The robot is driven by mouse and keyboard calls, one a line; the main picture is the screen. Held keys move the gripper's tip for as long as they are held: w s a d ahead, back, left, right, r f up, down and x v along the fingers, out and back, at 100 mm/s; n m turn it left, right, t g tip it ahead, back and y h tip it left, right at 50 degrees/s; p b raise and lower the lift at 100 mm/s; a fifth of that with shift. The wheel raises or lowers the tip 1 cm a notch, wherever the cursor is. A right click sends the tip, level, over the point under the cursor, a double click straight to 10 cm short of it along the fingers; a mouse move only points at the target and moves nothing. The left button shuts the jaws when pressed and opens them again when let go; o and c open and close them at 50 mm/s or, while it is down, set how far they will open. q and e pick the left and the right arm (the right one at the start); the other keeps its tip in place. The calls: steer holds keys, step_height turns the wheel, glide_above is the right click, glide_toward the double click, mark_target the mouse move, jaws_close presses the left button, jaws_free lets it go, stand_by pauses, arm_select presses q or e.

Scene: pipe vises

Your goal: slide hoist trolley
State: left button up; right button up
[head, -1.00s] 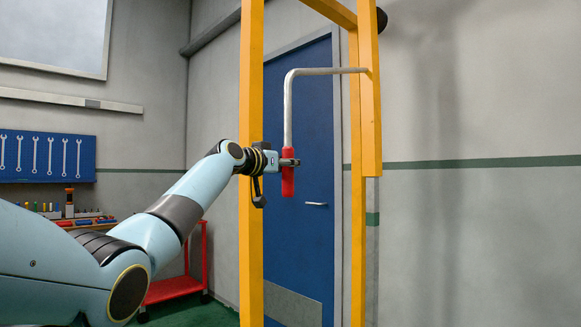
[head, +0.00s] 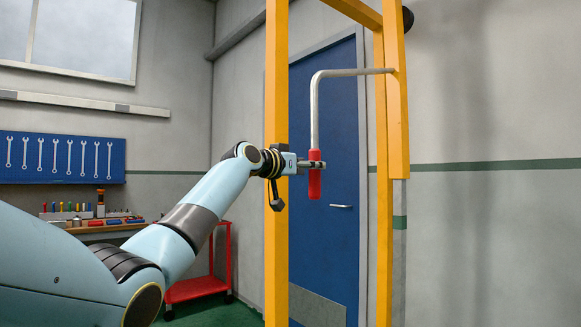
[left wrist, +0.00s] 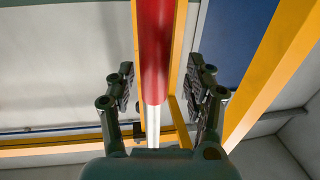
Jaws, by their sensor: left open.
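The hoist trolley shows as a grey bent bar (head: 316,110) that runs from the yellow upright on the right and hangs down to a red handle (head: 315,182). My left gripper (head: 318,165) is at the red handle in the head view. In the left wrist view my left gripper (left wrist: 160,100) is open, with one finger on each side of the red handle (left wrist: 153,50) and visible gaps to both. The handle's grey bar (left wrist: 153,135) shows below the red part there. My right gripper is not in view.
Yellow frame posts (head: 276,230) stand left and right of the handle, with a beam (head: 352,10) above. A blue door (head: 335,235) is behind. A red cart (head: 200,288) and a workbench (head: 95,228) are at the left.

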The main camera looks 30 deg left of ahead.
arm_select(q)
steer(key=s+a, duration=0.2)
steer(key=s, duration=0.7)
steer(key=shift+s, duration=0.35)
steer(key=s+f+n+g+y, duration=0.1)
steer(key=s+f+g, duration=0.15)
steer(key=f, duration=1.15)
steer(key=s+d+f+n+g, duration=0.1)
steer(key=s+f+g, duration=0.15)
steer(key=f, duration=1.15)
steer(key=s+f+n+g+y, duration=0.1)
steer(key=s+f+g, duration=0.15)
steer(key=f, duration=1.15)
steer(key=s+d+f+n+g+y, duration=0.1)
steer(key=s+f+g, duration=0.1)
steer(key=s+f, duration=0.75)
steer(key=s+f+g, duration=0.1)
steer(key=s+f, duration=0.6)
steer(key=f, duration=0.6)
steer(key=s+d+f+g, duration=0.2)
steer(key=s+f, duration=0.4)
steer(key=s, duration=0.8)
steer(key=s+d+f+m+g, duration=0.1)
steer(key=s+f, duration=0.5)
steer(key=s, duration=0.8)
steer(key=s+d+f+m+g+y, duration=0.1)
steer(key=s+d+f+g, duration=0.2)
steer(key=s+f, duration=0.4)
steer(key=s, duration=0.7)
